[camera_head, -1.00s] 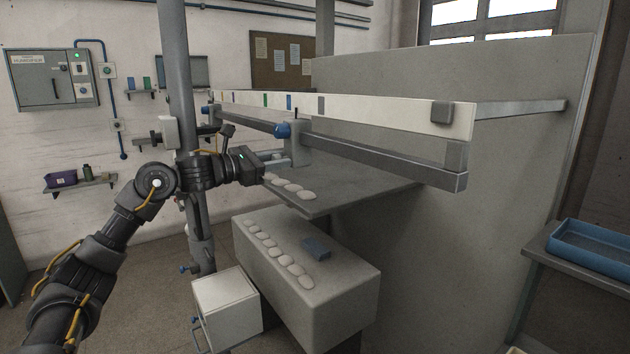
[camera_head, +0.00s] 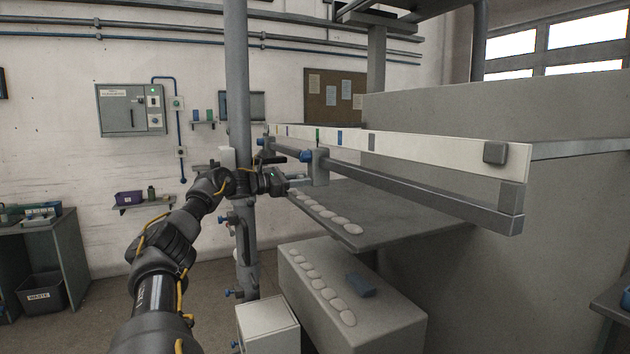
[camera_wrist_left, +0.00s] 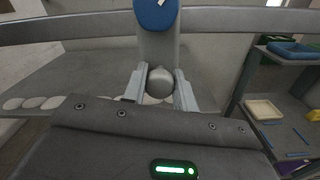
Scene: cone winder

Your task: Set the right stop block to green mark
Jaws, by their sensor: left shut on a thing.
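The right stop block (camera_head: 320,168) is a grey block with a blue knob (camera_head: 306,156), sitting on the long grey rail (camera_head: 420,198). The green mark (camera_head: 317,135) is on the white scale strip (camera_head: 430,149) above the rail; in the head view the block stands almost straight below it. My left gripper (camera_head: 298,181) is at the block's lower front. In the left wrist view its jaws (camera_wrist_left: 159,92) are shut around a round grey handle (camera_wrist_left: 160,81) below the blue knob (camera_wrist_left: 156,14). My right gripper is not in view.
The left stop block (camera_head: 265,142) is farther along the rail. Blue (camera_head: 339,137) and grey (camera_head: 371,142) marks lie right of the green one. A grey shelf with several pale discs (camera_head: 353,230) lies below the rail. A grey upright post (camera_head: 238,80) stands beside my arm.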

